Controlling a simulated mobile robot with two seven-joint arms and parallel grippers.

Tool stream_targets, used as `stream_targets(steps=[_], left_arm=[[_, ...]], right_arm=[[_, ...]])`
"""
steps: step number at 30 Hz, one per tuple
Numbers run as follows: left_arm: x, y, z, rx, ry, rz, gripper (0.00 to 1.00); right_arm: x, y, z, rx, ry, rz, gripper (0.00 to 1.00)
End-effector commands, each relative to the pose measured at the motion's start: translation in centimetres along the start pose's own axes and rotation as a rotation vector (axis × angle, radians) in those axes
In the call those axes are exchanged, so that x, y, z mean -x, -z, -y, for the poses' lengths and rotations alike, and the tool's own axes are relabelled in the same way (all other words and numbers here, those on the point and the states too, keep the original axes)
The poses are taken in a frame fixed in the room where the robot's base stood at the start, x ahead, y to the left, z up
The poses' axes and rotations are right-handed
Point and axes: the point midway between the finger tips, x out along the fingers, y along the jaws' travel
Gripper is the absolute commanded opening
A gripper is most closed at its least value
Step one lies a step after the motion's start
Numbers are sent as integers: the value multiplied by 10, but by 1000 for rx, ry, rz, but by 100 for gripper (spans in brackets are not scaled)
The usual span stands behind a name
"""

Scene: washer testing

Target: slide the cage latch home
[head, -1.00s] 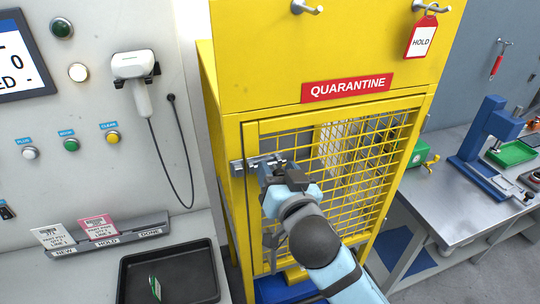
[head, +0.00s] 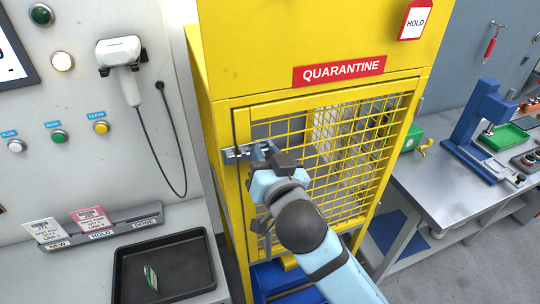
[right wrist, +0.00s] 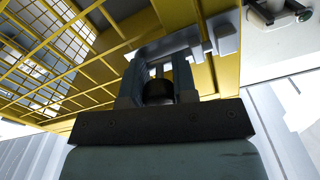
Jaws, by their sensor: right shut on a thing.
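The yellow quarantine cage (head: 222,125) stands in the middle of the head view, its mesh door (head: 350,150) seemingly closed. The grey metal latch (head: 236,154) sits at the upper left of the door, by the frame post. My right gripper (head: 268,156) is at the right end of the latch and covers part of it. In the right wrist view, its fingers (right wrist: 158,75) are shut around a small part of the latch (right wrist: 222,38), with a dark round piece between them. How far the bolt reaches is hard to tell. My left gripper is not in view.
A black tray (head: 120,259) with a small green-and-white item lies on the left counter. A white scanner (head: 122,60) hangs on the wall with its cord. A steel bench (head: 430,185) with a blue press (head: 478,125) stands to the right.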

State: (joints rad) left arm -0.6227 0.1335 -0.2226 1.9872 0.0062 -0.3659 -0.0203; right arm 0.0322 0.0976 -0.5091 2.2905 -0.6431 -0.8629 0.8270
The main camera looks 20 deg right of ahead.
Motion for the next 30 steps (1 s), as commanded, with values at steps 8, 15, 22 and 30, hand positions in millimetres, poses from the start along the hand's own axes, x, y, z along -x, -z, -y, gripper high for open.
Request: stream_targets(steps=[8,15,22,30], left_arm=[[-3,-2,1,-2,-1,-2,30],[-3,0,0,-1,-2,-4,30],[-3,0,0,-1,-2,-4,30],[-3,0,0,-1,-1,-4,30]], right_arm=[[0,-7,23,-2,1,3,0],[0,-7,24,-2,3,2,0],[0,-7,24,-2,2,2,52],[-1,-6,23,-1,1,1,52]])
